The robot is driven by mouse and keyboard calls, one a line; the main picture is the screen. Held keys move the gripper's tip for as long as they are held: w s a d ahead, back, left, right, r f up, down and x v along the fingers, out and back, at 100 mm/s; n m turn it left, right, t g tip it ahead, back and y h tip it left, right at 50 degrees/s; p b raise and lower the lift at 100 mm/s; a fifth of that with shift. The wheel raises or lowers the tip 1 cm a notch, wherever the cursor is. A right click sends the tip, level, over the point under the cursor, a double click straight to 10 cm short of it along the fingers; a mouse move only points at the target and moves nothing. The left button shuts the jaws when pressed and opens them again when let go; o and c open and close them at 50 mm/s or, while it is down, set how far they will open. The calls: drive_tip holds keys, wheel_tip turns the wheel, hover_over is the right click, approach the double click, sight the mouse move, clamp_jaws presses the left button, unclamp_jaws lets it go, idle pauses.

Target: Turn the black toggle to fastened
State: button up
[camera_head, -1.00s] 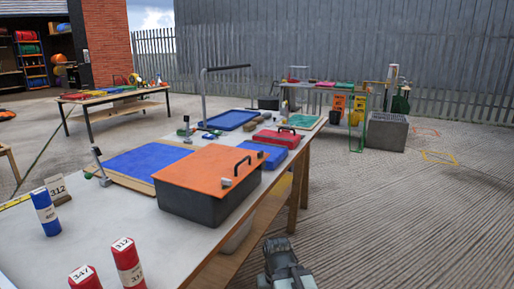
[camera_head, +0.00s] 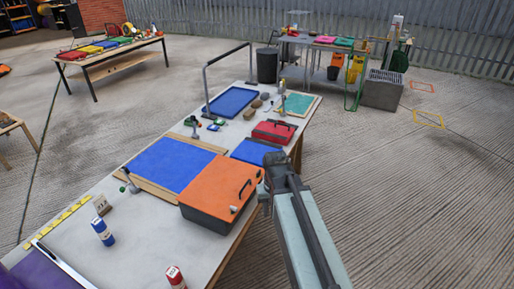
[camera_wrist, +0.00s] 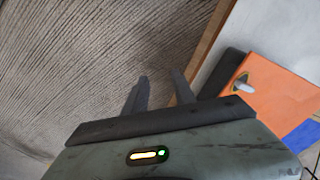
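The orange-lidded dark box (camera_head: 215,187) stands at the right edge of the long table, with a black handle (camera_head: 245,189) on its lid. A small pale fitting (camera_head: 234,209) sits near the lid's front edge. It also shows in the wrist view as a grey-white knob (camera_wrist: 242,84) on a dark base. My gripper (camera_wrist: 158,82) is open and empty, over the ground beside the table and left of the box in the wrist view. In the head view, my gripper (camera_head: 274,160) is right of the box.
The table (camera_head: 130,235) also holds a blue panel (camera_head: 172,163), a red case (camera_head: 274,131), a blue tray (camera_head: 233,101) and marked cylinders (camera_head: 103,232). Upright posts stand along it.

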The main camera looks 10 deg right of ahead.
drive_tip(key=w+r+m+p, duration=0.1)
drive_tip(key=w+r+p, duration=0.4)
drive_tip(key=w+r, duration=0.15)
drive_tip(key=m, duration=0.6)
hover_over(259, 171)
drive_tip(key=shift+a+r+g, duration=0.1)
drive_tip(key=shift+r+g, duration=0.15)
drive_tip(key=shift+g, duration=0.05)
wheel_tip(259, 171, down, 8)
drive_tip(key=b, duration=0.8)
drive_tip(key=shift+s, duration=0.1)
drive_tip(key=shift+r, duration=0.1)
clamp_jaws()
drive_tip(key=shift+a, duration=0.15)
drive_tip(key=shift+n, duration=0.3)
